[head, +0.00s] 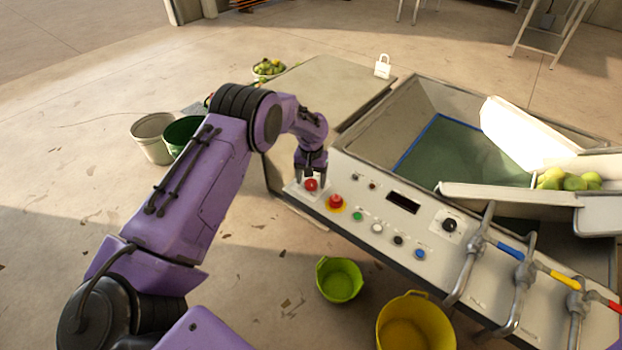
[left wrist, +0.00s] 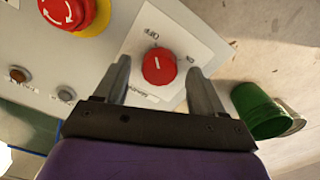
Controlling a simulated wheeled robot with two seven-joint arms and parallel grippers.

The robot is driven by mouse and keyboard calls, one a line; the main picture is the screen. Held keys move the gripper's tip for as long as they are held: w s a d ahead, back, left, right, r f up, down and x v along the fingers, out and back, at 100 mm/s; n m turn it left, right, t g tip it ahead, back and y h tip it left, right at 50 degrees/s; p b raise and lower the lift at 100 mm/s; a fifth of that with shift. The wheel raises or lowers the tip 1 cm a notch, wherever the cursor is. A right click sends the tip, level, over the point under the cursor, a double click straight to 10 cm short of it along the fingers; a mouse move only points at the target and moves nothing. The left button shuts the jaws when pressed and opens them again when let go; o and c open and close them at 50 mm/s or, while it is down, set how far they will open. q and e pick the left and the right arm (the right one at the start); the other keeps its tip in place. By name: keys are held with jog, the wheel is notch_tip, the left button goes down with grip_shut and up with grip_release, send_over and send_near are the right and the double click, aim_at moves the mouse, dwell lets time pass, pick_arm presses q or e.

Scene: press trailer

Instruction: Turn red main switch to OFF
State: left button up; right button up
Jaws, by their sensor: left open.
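The red main switch (head: 311,185) is a round red knob on a white label plate at the left end of the control panel. In the left wrist view the knob (left wrist: 159,66) carries a short white line, and lettering on the plate is partly legible. My left gripper (head: 311,178) is at the knob, with its open fingers on either side of it. In the left wrist view the fingers of the gripper (left wrist: 161,78) flank the knob with gaps, apart from it. My right gripper is not in view.
A red emergency button on yellow (head: 336,202) sits just right of the switch, followed by a green button (head: 357,216) and several other controls. Metal pipes with coloured handles (head: 512,250) stand farther right. Green (head: 339,279) and yellow (head: 415,322) buckets stand on the floor below.

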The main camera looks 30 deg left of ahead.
aim_at(310, 182)
pick_arm(q)
notch_tip(310, 182, up, 10)
jog(key=b, duration=0.1)
jog(key=shift+b, duration=0.35)
jog(key=shift+a, duration=0.1)
